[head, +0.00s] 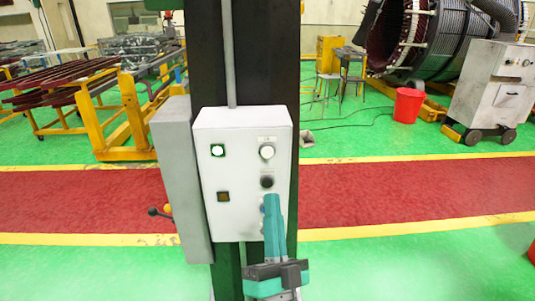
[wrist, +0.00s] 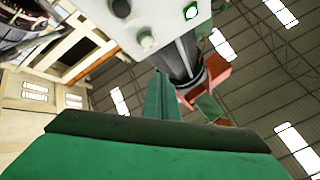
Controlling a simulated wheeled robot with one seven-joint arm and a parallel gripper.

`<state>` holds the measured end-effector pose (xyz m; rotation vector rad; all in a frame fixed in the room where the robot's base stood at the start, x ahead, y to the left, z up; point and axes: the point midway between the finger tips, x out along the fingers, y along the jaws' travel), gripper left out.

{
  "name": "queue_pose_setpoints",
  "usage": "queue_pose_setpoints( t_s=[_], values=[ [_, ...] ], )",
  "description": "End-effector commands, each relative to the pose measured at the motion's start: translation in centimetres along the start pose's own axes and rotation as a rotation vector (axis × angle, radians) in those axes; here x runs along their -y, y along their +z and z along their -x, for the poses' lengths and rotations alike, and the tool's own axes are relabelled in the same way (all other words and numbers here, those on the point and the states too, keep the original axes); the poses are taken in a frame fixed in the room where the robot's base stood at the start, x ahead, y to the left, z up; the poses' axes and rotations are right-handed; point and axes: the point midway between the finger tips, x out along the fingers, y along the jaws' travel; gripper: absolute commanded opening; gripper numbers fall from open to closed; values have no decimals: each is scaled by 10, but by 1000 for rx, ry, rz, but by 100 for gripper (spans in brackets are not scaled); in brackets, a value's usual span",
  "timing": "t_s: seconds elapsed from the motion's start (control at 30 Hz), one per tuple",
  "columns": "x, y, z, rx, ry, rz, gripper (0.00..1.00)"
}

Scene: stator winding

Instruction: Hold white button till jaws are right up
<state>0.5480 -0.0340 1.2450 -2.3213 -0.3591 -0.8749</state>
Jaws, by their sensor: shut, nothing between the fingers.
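The white button (head: 267,152) is at the top right of a white control box (head: 208,228). A black button (head: 267,181) is below it. The white button also shows in the wrist view (wrist: 146,40), near the panel's edge. My teal gripper (head: 271,200) is shut and empty, pointing up in front of the panel's lower right. Its tip shows just below the black button, apart from the white button in the picture. The wrist view shows the teal fingers (wrist: 163,95) below the panel. The gap to the panel is unclear. I cannot make out the jaws with certainty.
A green-lit button (head: 218,150) and an amber switch (head: 223,196) are on the box's left side. A grey side box (head: 180,185) with a lever stands left. The dark column (head: 207,55) rises behind. An orange-red part (wrist: 218,72) shows overhead. A red bucket (head: 407,105) stands behind.

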Motion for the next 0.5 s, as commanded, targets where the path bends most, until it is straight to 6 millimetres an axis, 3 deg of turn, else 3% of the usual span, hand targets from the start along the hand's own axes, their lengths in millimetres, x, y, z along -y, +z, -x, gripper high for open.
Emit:
queue_pose_setpoints(
  t_s=[0.2, 0.5],
  values=[
    [15, -17, -22, -22, -62, -15, 0],
    [18, -20, -26, -24, -73, -19, 0]
  ],
)
